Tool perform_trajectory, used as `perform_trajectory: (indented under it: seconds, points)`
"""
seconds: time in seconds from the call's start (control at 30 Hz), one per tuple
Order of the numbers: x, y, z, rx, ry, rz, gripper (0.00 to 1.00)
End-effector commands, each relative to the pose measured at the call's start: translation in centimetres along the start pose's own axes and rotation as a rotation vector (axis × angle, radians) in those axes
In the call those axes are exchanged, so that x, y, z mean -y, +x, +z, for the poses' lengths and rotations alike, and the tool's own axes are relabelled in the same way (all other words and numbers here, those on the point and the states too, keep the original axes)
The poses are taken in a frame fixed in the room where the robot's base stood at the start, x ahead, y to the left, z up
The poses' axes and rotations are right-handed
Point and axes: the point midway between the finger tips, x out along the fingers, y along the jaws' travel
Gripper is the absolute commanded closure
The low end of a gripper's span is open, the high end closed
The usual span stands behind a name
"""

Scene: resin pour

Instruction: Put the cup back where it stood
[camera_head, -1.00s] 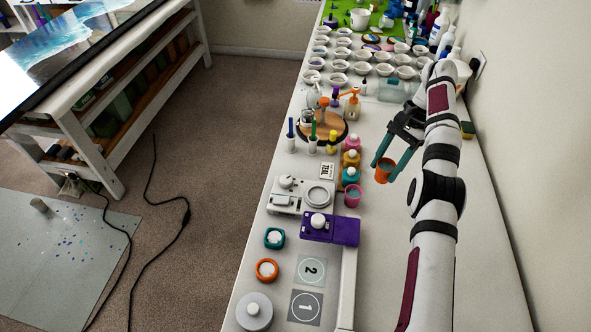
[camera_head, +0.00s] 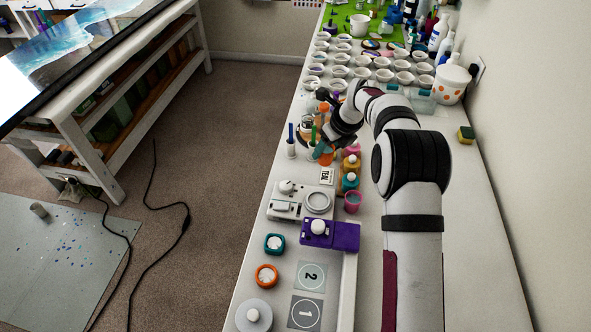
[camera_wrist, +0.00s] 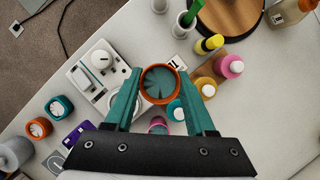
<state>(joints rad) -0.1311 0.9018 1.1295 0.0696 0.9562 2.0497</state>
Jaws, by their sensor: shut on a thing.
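The orange cup (camera_wrist: 160,85) is between the teal fingers of my gripper (camera_wrist: 158,92) in the wrist view, its open rim facing the camera and streaked teal inside. My gripper is shut on it. In the head view the cup (camera_head: 326,157) shows below my gripper (camera_head: 322,150), beside the pink, amber and teal bottles. I cannot tell how high it is above the table. A pink cup with teal inside (camera_head: 352,202) stands near the teal bottle (camera_head: 350,182). It also shows partly in the wrist view (camera_wrist: 158,122).
A white device with a knob and round ring (camera_head: 318,201) stands nearby, with a purple block (camera_head: 345,236) in front. Bottles (camera_wrist: 229,66), marker-like tubes (camera_wrist: 207,44) and a round wooden board (camera_wrist: 232,14) crowd the far side.

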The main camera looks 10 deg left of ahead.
Motion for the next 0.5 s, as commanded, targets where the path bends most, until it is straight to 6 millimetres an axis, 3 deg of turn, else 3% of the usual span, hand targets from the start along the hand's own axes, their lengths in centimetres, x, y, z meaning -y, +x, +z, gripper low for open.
perform_trajectory:
  seconds: [0.1,0.3,0.5]
  points:
    - [-2.2,3.4,1.9,-0.002,-0.006,0.003,1.00]
    - [-4.5,7.1,4.3,-0.001,-0.004,0.002,1.00]
    - [-4.8,9.4,3.7,-0.004,0.000,0.002,1.00]
